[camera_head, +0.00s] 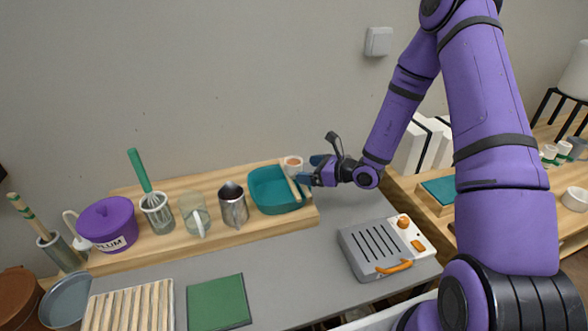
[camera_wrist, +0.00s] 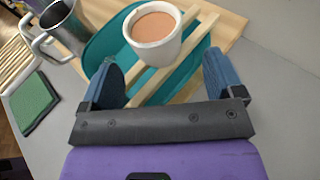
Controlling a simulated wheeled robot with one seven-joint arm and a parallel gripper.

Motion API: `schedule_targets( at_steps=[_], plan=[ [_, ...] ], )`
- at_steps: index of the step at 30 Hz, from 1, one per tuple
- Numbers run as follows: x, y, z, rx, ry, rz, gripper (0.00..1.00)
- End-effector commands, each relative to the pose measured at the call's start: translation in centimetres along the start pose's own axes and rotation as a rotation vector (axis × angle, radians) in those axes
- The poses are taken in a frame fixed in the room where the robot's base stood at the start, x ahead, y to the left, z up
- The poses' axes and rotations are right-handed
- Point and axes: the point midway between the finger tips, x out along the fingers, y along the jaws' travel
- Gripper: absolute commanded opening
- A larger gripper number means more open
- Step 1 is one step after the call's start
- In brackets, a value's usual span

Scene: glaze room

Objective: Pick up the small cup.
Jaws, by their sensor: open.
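The small cup (camera_head: 293,163) is white with a tan-orange filling. My gripper (camera_head: 310,170) is at the right end of the riser, close to the cup. In the wrist view my gripper (camera_wrist: 165,80) is open with blue fingers apart and nothing between the tips.
The teal dish (camera_head: 268,203) with wooden sticks lies close by. A metal pitcher (camera_head: 233,207), glass mug (camera_head: 194,217) and purple pot (camera_head: 108,226) stand left on the riser (camera_head: 160,250). A grey slotted appliance (camera_head: 362,262) sits front right. Grey counter between is free.

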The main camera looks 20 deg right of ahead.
Motion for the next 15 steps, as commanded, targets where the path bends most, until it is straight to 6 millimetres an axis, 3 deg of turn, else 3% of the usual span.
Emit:
schedule_targets(
  at_steps=[9,15],
  plan=[
    [4.0,0.2,-0.3,-0.001,-0.001,0.002,0.87],
    [4.9,0.2,-0.3,0.000,0.000,0.001,0.87]
  ],
)
